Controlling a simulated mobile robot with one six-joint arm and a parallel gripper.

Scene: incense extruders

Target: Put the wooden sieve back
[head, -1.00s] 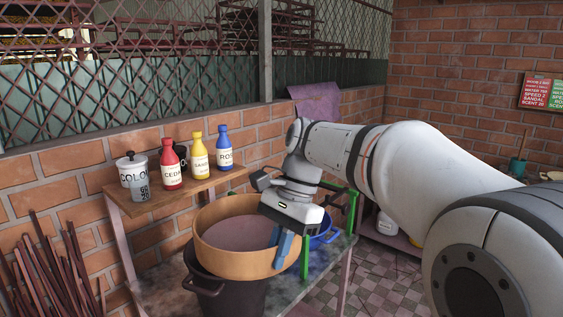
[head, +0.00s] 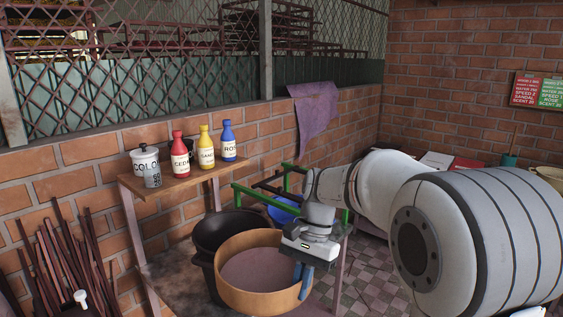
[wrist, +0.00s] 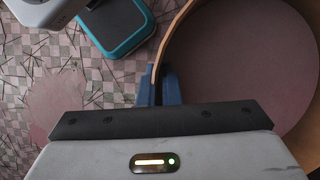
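The wooden sieve (head: 252,301) is a round tan hoop with a dull mauve mesh, low in the middle of the head view. It is in front and to the right of a dark pot (head: 206,262), partly covering it. My gripper (head: 304,280) is shut on the sieve's right rim with its blue fingers. In the wrist view the fingers (wrist: 162,88) are on either side of the hoop's wall (wrist: 166,42), and the mesh fills the right side. The sieve looks held up, roughly level. What lies directly under it is hidden.
A wooden shelf (head: 178,188) holds a white canister (head: 146,165) and red, yellow and blue bottles. A green frame (head: 262,197) and blue bowl (head: 284,208) stand behind the sieve. Thin sticks (head: 80,262) lean at left. A teal-edged box (wrist: 128,35) is near my gripper.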

